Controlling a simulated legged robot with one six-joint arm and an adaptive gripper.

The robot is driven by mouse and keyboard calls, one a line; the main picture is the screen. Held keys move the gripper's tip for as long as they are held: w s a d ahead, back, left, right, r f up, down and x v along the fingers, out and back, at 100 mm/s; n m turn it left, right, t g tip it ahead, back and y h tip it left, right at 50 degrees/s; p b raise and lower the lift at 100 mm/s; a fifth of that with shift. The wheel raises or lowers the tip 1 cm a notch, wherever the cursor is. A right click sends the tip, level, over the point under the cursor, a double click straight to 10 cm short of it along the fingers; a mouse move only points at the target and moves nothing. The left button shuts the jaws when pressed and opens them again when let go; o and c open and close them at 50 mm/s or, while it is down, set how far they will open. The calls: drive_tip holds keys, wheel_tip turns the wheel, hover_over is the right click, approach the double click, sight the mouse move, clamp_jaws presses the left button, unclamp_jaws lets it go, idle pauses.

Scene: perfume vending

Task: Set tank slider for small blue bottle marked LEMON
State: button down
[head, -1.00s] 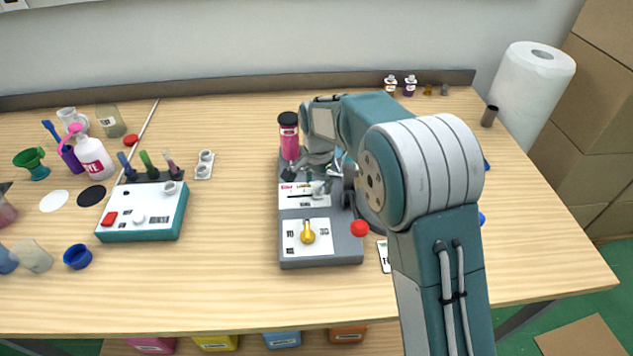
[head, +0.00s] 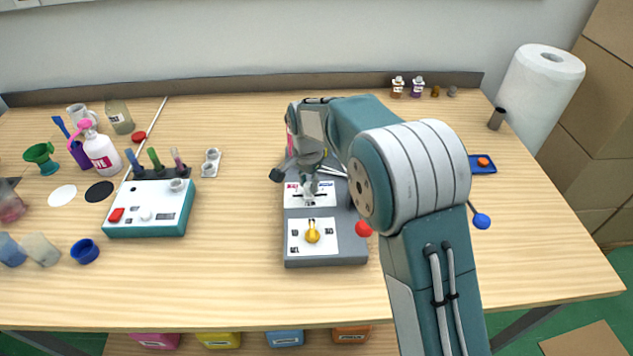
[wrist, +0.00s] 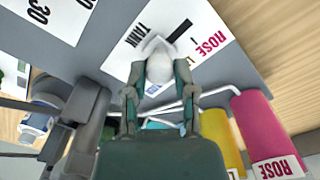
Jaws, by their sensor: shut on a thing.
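The tank slider panel (head: 312,194) is a white plate on the grey machine, partly hidden by my gripper. In the wrist view the panel (wrist: 135,65) carries the words TANK and ROSE, with a dark slot line near ROSE. A pink tank marked ROSE (wrist: 265,130) and a yellow tank (wrist: 222,135) stand behind the panel. I cannot make out a bottle marked LEMON.
A yellow dial (head: 312,233) sits on the machine's front, and a red lever ball (head: 363,229) is beside it. A blue tray (head: 483,168) lies right of my arm. A teal-and-white device (head: 150,208) stands at left. Table between the two machines is clear.

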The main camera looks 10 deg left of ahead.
sight(309, 183)
drive_tip(key=shift+c, duration=2.2)
unclamp_jaws()
drive_tip(key=shift+f, duration=0.1)
drive_tip(key=shift+d, duration=0.1)
wheel_tip(309, 183, up, 12)
